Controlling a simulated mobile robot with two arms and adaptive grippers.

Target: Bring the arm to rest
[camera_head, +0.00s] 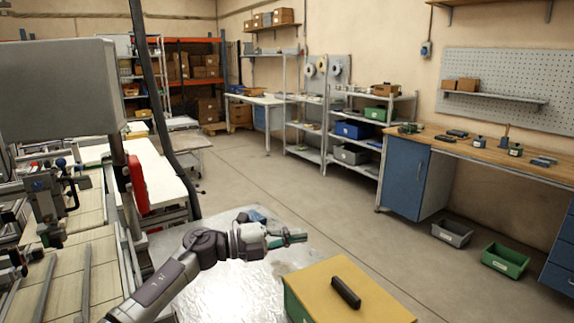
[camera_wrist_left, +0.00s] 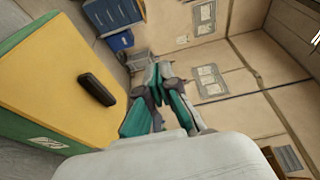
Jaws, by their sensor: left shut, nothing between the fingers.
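My left arm comes in from the lower left of the head view, and its gripper (camera_head: 296,237) is held out over the shiny metal surface. The gripper is shut and empty. In the left wrist view, the green-padded fingers (camera_wrist_left: 160,97) stand in the middle, with nothing between them. My right gripper does not show in either view.
A yellow-topped green box (camera_head: 378,298) with a black bar (camera_head: 345,291) on it stands right of the gripper. A shiny metal surface (camera_head: 225,290) lies below the arm. Grey (camera_head: 452,232) and green (camera_head: 505,260) bins sit on the floor by the workbench (camera_head: 480,150). The middle floor is free.

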